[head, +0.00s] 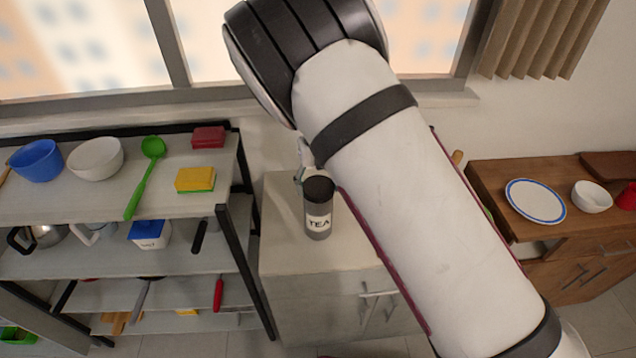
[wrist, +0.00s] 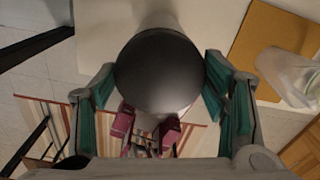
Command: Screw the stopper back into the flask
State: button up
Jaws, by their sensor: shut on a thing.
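A grey canister (head: 319,224) marked TEA, with a dark round top (head: 319,189), shows upright at the low cabinet in the head view. In the wrist view, a dark round top (wrist: 158,72) fills the middle, with a pale cylinder body behind it. My gripper (wrist: 160,97) has its teal-padded fingers on both sides of that top and is shut on the canister. In the head view, my arm hides most of the gripper; a small part shows at the canister's upper left. I cannot make out a separate flask or stopper.
A shelf rack (head: 243,195) with bowls, a green spoon (head: 143,175) and sponges stands at left. A wooden counter (head: 486,177) with a plate (head: 535,200) is at right. A translucent item (wrist: 288,76) shows at right in the wrist view.

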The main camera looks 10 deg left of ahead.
jog(key=shift+m, duration=0.8)
jog(key=o, duration=1.2)
jog(key=shift+o, duration=0.2)
notch_tip(320, 180, up, 12)
jog(key=d+r+n+y+b, duration=0.2)
jog(key=d+r+n, duration=0.55)
jog(key=d, duration=0.35)
jog(key=s+d+r+n+t+b, duration=0.2)
jog(key=s+d+r+n, duration=0.35)
jog(key=d+n, duration=0.25)
jog(key=s+d+n+t+h+b, duration=0.1)
jog(key=s+d+n, duration=0.4)
jog(key=s+n, duration=0.2)
jog(key=s+d+f+n+t+h+b, duration=0.1)
jog(key=s+d+n, duration=0.3)
jog(key=n, duration=0.6)
jog(key=s+t+b, duration=0.1)
jog(key=s, duration=0.1)
jog(key=shift+s+d+t, duration=0.3)
jog(key=shift+s+d, duration=0.05)
